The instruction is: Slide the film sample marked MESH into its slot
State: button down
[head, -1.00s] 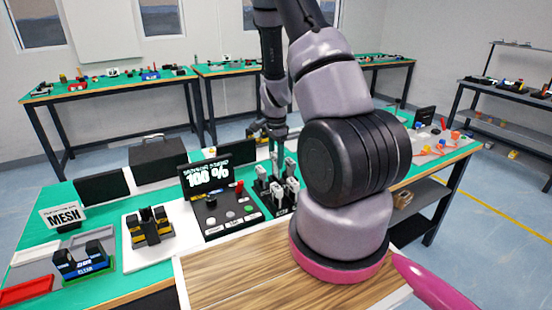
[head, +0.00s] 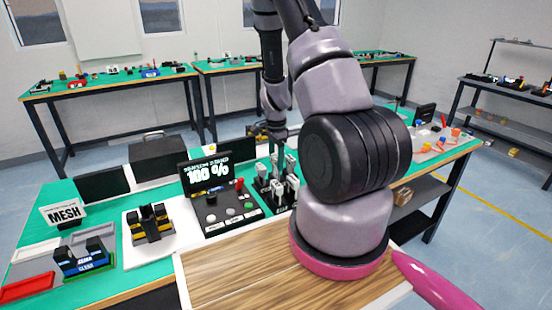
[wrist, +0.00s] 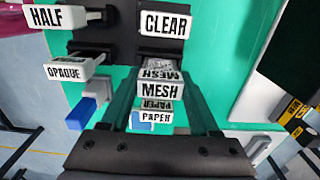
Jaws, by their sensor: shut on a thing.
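The MESH film sample (wrist: 161,91) has a white tab with black lettering and sits between the fingertips in the wrist view. My gripper (wrist: 158,95) is shut on it, at the black sample rack (wrist: 104,15). In the head view my gripper (head: 277,135) is over the rack (head: 277,191), where several pale tabs stand. I cannot tell whether the sample is still seated in the rack. The film below its tab is hidden. A sign (head: 64,212) reading MESH stands at the left. The slot for the sample cannot be made out.
HALF (wrist: 64,16), CLEAR (wrist: 166,24), OPAQUE (wrist: 78,68) and PAPER (wrist: 156,117) tabs crowd around my fingers. Left of the rack are a control panel with a screen (head: 209,173), a black and yellow fixture (head: 149,223) and a blue holder marked CLEAR (head: 85,262).

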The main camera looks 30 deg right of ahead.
jog(key=shift+f, duration=0.95)
jog(key=shift+c, duration=0.2)
grip_release()
notch_tip(320, 180, up, 11)
jog(key=shift+f, duration=0.1)
dwell(0.4)
